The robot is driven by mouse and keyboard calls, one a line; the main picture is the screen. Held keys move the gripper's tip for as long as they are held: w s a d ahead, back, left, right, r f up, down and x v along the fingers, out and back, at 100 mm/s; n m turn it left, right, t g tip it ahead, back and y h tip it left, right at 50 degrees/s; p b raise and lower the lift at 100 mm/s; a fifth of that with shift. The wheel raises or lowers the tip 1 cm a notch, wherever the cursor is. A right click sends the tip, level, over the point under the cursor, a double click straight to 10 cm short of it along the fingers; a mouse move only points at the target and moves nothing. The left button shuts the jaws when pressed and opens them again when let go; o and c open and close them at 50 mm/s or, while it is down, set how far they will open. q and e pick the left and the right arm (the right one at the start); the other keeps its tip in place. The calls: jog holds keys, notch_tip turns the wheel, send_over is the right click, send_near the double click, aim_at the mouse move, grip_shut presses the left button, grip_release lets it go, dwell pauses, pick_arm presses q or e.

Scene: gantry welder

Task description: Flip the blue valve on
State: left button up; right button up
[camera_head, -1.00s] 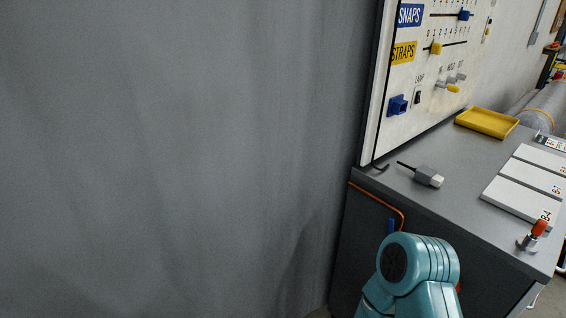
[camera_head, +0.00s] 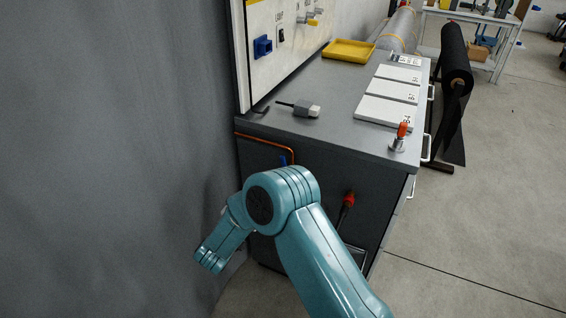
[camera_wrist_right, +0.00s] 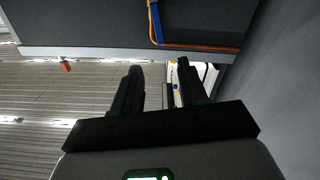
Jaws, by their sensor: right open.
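The blue valve handle (camera_head: 283,160) is a small upright blue piece by the orange pipe (camera_head: 265,141) on the side of the grey cabinet, partly hidden behind my right arm in the head view. In the right wrist view the blue handle (camera_wrist_right: 155,22) hangs at the top beside the orange line (camera_wrist_right: 200,47). My right gripper (camera_wrist_right: 160,72) is open and empty, its two dark fingers pointing towards the handle but apart from it. The head view shows my teal right arm in front of the cabinet; its fingers are not discernible there. My left gripper is not in view.
The grey cabinet top (camera_head: 340,85) holds a grey plug (camera_head: 305,108), white panels (camera_head: 385,110), a yellow tray (camera_head: 348,51) and a red-handled clamp (camera_head: 399,137). A red-ended tool (camera_head: 348,200) is on the cabinet side. A grey curtain (camera_head: 100,150) fills the left.

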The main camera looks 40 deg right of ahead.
aim_at(283, 162)
jog(key=p+x, duration=0.1)
jog(key=x, duration=1.4)
jog(key=shift+w+d+p, duration=0.1)
jog(key=shift+d+p, duration=0.25)
grip_shut()
